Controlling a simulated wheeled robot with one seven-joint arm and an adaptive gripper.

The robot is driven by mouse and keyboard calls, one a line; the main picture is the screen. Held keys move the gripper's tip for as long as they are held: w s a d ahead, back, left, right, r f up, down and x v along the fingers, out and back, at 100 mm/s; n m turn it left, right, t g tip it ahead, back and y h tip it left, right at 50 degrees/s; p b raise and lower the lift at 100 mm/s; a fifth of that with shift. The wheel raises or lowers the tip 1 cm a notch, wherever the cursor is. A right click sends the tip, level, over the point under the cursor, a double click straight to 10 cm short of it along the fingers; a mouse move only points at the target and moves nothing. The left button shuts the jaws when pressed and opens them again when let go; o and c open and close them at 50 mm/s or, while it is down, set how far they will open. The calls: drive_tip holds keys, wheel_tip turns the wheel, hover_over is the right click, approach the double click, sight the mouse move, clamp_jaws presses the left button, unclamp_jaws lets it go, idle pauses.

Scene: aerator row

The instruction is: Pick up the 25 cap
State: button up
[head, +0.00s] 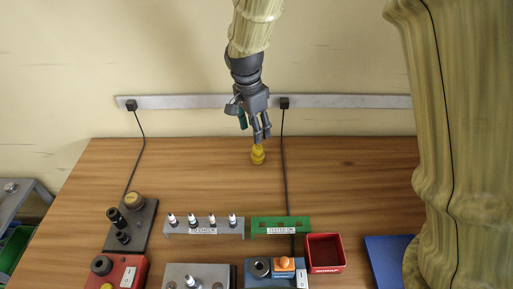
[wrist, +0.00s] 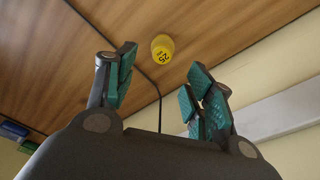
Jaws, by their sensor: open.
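The 25 cap (head: 258,154) is a small yellow cap on the wooden table near its back edge. In the wrist view the cap (wrist: 162,47) shows a dark "25" on its face and stands between and beyond the fingertips. My gripper (head: 262,138) is just above the cap in the head view, pointing down. In the wrist view my gripper (wrist: 158,80) has its green-padded fingers spread wide with nothing between them. Whether the fingertips overlap the cap in height I cannot tell.
A black cable (head: 285,165) runs down the table just right of the cap. Toward the front stand a grey rack (head: 204,234) with several small pieces, a green rack (head: 281,234), a red bin (head: 324,253) and a blue mat (head: 389,262). Table around the cap is mostly clear.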

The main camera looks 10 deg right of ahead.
hover_over(258, 147)
drive_tip(key=f, duration=0.2)
drive_tip(key=a+f, duration=0.1)
drive_tip(key=f, duration=0.1)
drive_tip(key=shift+w+f+p, duration=0.1)
drive_tip(key=shift+f+p, duration=0.1)
drive_tip(key=shift+p, duration=0.1)
drive_tip(key=shift+s+d+f, duration=0.15)
drive_tip(key=shift+s, duration=0.2)
drive_tip(key=shift+w+d+f+p, duration=0.1)
drive_tip(key=shift+w+f+p, duration=0.1)
drive_tip(key=shift+f+p, duration=0.3)
drive_tip(key=shift+w+d+f+p, duration=0.15)
drive_tip(key=shift+f+p, duration=0.1)
drive_tip(key=shift+f, duration=0.45)
drive_tip(key=shift+d+f+p, duration=0.1)
drive_tip(key=shift+f+p, duration=0.2)
drive_tip(key=shift+f, duration=1.05)
drive_tip(key=c, duration=1.2)
